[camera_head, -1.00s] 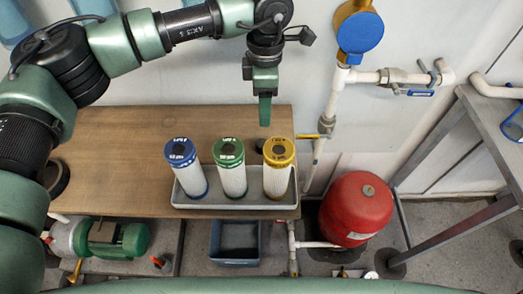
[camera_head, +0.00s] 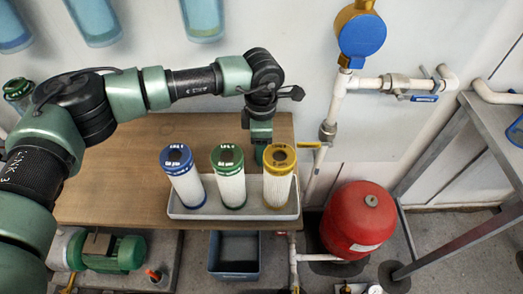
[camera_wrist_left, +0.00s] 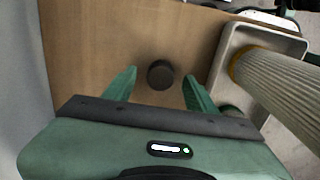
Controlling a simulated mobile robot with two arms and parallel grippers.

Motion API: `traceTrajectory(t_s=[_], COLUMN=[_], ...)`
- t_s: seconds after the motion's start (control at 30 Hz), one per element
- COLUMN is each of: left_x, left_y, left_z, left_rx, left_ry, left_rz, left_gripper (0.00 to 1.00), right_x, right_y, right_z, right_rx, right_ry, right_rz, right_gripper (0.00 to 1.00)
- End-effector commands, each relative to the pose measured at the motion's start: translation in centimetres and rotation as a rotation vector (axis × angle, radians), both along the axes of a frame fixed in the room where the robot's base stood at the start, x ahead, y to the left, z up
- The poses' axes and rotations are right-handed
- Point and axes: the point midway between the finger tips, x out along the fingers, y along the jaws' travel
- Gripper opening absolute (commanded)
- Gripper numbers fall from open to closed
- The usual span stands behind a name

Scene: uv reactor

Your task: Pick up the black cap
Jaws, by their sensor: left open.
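The black cap (camera_wrist_left: 160,74) is a small round dark piece on the wooden table (camera_head: 110,185), behind the tray. In the left wrist view it lies between and slightly beyond the two green fingers of my left gripper (camera_wrist_left: 159,84), with a gap on each side. My left gripper is open and empty. In the head view the left gripper (camera_head: 261,153) is low behind the yellow-topped filter, which hides its fingertips and the cap. My right gripper is not in view.
A pale tray (camera_head: 240,212) holds blue-topped (camera_head: 186,182), green-topped (camera_head: 230,180) and yellow-topped (camera_head: 278,178) filters, close to the left gripper. White pipework (camera_head: 326,130) stands to the right. The left part of the table is clear.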

Motion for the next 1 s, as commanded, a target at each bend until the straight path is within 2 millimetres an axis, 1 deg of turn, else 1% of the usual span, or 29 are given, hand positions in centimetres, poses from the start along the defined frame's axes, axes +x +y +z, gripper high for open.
traceTrajectory(t_s=[0.23,0.27,0.3,0.37,0.4,0.43,0.47,0.77,0.87,0.97,1.0], left_x=[0.0,0.0,0.0,0.0,0.0,0.0,0.0,0.0,0.1,0.1,0.1], left_y=[0.0,0.0,0.0,0.0,0.0,0.0,0.0,0.0,0.0,0.0,0.0], left_z=[-0.3,-0.3,-0.3,-0.3,-0.3,-0.3,-0.2,-0.1,0.4,1.3,1.9], left_rx=[-0.001,-0.001,-0.001,0.000,0.000,0.000,0.000,-0.001,0.000,-0.001,-0.001], left_ry=[-0.001,-0.001,-0.001,-0.001,-0.001,-0.001,-0.001,-0.001,-0.001,-0.001,-0.003], left_rz=[-0.001,-0.001,-0.001,0.000,0.000,0.000,0.000,0.000,0.000,0.000,0.000], left_gripper=[0.57,0.51,0.40,0.23,0.12,0.04,0.00,0.00,0.00,0.00,0.00], right_x=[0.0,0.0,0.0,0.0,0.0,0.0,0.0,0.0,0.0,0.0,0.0], right_y=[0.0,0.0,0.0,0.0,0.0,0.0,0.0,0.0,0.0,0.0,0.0], right_z=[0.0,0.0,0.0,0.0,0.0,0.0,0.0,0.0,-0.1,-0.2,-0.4], right_rx=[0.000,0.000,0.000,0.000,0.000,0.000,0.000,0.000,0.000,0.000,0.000], right_ry=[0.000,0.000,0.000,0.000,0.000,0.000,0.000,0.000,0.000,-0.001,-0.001], right_rz=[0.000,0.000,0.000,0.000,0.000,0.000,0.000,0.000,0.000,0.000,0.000], right_gripper=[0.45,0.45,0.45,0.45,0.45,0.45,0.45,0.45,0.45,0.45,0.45])
